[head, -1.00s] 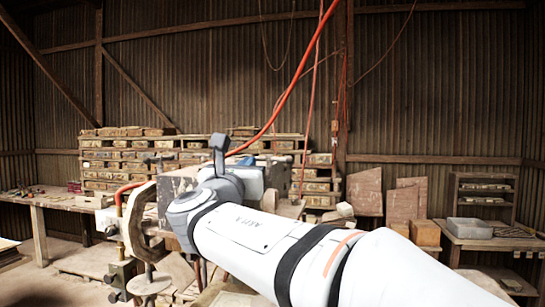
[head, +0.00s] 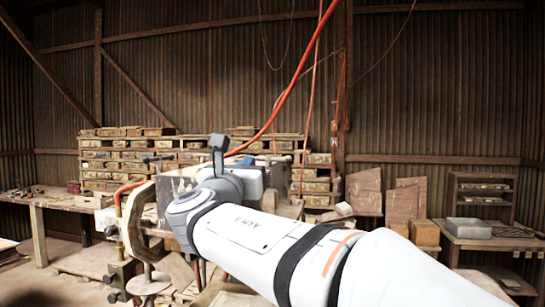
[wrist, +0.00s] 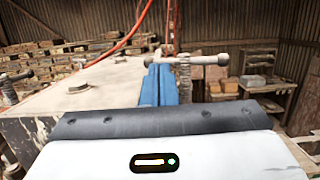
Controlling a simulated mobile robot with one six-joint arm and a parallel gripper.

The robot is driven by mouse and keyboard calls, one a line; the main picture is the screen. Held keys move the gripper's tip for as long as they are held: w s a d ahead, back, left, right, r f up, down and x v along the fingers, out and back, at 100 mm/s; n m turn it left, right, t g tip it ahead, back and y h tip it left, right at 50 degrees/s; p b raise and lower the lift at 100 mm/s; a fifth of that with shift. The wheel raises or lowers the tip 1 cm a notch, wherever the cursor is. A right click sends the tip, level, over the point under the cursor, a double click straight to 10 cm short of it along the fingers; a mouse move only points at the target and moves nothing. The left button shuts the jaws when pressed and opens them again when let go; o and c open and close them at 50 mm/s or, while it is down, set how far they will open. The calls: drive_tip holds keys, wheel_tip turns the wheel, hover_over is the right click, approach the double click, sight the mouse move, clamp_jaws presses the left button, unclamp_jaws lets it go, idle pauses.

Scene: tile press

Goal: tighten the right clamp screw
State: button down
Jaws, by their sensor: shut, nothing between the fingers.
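In the wrist view, the right clamp screw (wrist: 183,77) stands upright, a threaded shaft with a ball-ended T-bar (wrist: 207,60) across its top. My gripper (wrist: 160,70) has its blue fingers together and empty, just left of the shaft, with the tips at the left half of the T-bar. I cannot tell whether they touch it. In the head view, a little blue of my gripper (head: 248,161) shows behind my arm, which hides the right screw there. The pale press top plate (wrist: 75,97) lies to the left in the wrist view.
Another T-bar screw (wrist: 10,88) stands at the far left of the wrist view. A C-shaped clamp frame (head: 135,222) is left of my arm in the head view. Stacked tile shelves (head: 110,160) are behind. A side bench (head: 485,240) with a grey tray (head: 469,228) is at right.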

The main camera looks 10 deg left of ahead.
drive_tip(key=shift+w, duration=0.1)
drive_tip(key=w, duration=0.4)
drive_tip(key=shift+w+d+p, duration=0.2)
drive_tip(key=shift+p, duration=0.1)
idle(0.7)
drive_tip(key=s+b, duration=0.2)
drive_tip(key=s, duration=0.9)
drive_tip(key=shift+a, duration=0.45)
